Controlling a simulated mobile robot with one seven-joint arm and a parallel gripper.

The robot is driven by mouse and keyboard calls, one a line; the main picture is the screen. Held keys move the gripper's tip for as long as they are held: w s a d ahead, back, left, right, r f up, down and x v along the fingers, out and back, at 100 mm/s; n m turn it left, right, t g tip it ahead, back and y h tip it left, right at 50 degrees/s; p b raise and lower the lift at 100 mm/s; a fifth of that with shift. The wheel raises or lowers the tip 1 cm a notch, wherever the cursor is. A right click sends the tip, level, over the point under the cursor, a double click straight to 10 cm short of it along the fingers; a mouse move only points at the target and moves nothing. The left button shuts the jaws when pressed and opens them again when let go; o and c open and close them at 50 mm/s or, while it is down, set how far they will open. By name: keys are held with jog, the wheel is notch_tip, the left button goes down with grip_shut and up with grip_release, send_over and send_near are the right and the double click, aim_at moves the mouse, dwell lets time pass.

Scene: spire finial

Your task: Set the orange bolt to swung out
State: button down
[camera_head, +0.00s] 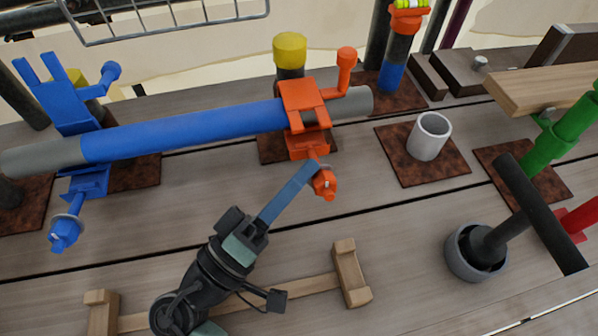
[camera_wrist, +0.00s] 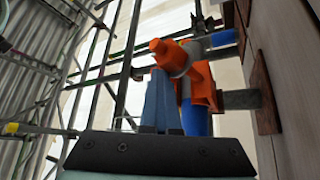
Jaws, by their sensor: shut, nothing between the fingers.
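The orange bolt (camera_head: 326,184) sticks out from the lower front of the orange clamp (camera_head: 303,95), which sits around the blue-and-grey tube (camera_head: 190,131). In the wrist view the bolt's orange head (camera_wrist: 170,54) and grey washer stand out in front of the orange clamp body (camera_wrist: 204,88). My gripper (camera_head: 312,166) has its blue fingers together, tips right beside the bolt near its washer. They also show in the wrist view (camera_wrist: 159,74), just under the bolt head. I cannot tell whether they touch it. The fingers partly hide the bolt's shank.
A blue clamp (camera_head: 62,100) with its bolt (camera_head: 65,233) pointing outward holds the tube's left end. The orange clamp's upright handle (camera_head: 346,65) and a yellow-capped post (camera_head: 290,52) stand behind. A white cup (camera_head: 429,136) stands to the right.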

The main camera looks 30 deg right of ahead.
jog(key=shift+s+d+f, duration=0.15)
jog(key=shift+s+f, duration=0.05)
jog(key=shift+f, duration=0.25)
jog(key=s+a+b, duration=0.1)
jog(key=s+a, duration=0.3)
jog(key=a, duration=1.2)
jog(key=shift+s+a+f, duration=0.2)
jog(key=shift+f, duration=0.15)
